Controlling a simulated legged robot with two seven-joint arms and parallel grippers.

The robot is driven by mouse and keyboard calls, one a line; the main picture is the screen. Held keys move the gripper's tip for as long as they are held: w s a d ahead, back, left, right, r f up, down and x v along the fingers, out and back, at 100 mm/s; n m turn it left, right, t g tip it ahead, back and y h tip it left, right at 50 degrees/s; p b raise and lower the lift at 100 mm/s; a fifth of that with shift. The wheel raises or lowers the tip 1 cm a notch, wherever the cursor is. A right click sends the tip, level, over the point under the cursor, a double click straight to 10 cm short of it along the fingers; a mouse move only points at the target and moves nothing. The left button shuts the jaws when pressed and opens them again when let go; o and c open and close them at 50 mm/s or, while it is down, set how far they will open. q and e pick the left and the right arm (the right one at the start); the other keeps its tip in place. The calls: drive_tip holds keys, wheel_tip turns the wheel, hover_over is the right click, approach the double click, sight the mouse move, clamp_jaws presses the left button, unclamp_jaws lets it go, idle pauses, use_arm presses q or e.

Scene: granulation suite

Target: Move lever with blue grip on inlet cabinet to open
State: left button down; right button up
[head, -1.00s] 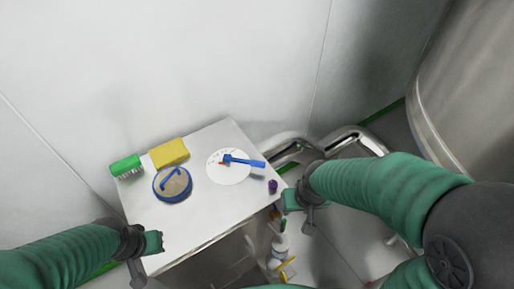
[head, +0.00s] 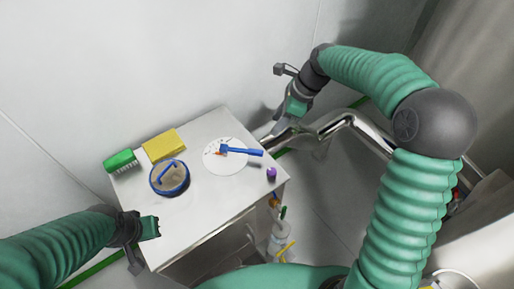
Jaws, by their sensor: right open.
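The lever with the blue grip (head: 248,152) lies over a round white dial (head: 214,163) on top of the white inlet cabinet (head: 211,197). The grip points right, toward the cabinet's right edge. My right gripper (head: 279,118) is open and empty, beyond the cabinet's back right corner, above and to the right of the lever, apart from it. Its fingertips are partly hard to make out. My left gripper (head: 150,228) is at the cabinet's front left edge, far from the lever; its finger gap does not show clearly.
A blue-rimmed round port (head: 184,187) with a blue handle, a yellow sponge (head: 163,145) and a green brush (head: 120,161) are on the cabinet top left. A purple knob (head: 271,173) is near the right edge. Metal pipes (head: 341,119) run behind right. Bottles (head: 282,236) stand right below.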

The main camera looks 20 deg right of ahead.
sight(256, 151)
drive_tip(key=b+x, duration=0.1)
drive_tip(key=x, duration=1.5)
drive_tip(key=shift+f, duration=0.35)
drive_tip(key=shift+d, duration=0.1)
clamp_jaws()
drive_tip(key=shift+r, duration=0.1)
